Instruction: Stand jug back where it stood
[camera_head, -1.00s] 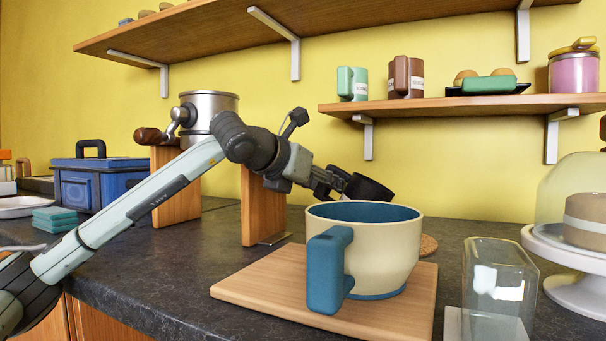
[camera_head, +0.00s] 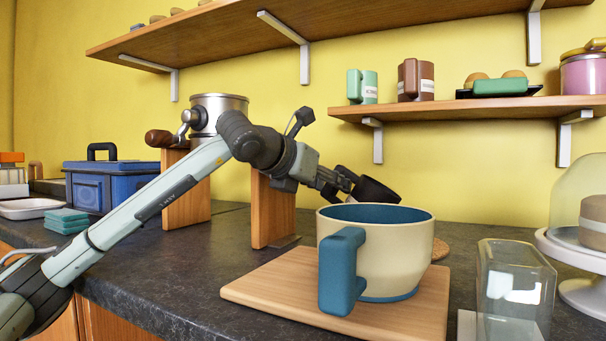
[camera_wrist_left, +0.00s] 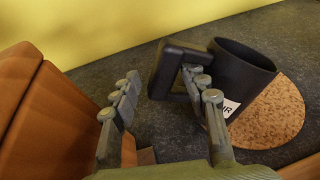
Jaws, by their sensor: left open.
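The black jug (camera_head: 376,191) shows behind the cream vessel in the head view, its lower part hidden. In the left wrist view the jug (camera_wrist_left: 236,75) has a squared handle and a white label, and its base overlaps a round cork mat (camera_wrist_left: 277,112). I cannot tell whether it rests fully on the mat. My left gripper (camera_head: 343,182) is at the jug's handle side. In the left wrist view the open gripper (camera_wrist_left: 161,78) has its fingers apart, the right one overlapping the handle. My right gripper is out of view.
A large cream vessel with blue handle (camera_head: 385,258) stands on a wooden board (camera_head: 270,290) in front of the jug. A clear glass container (camera_head: 514,290) and cake stand (camera_head: 580,262) are at right. A wooden stand (camera_head: 272,210) is beside my left wrist. A shelf (camera_head: 480,108) hangs above.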

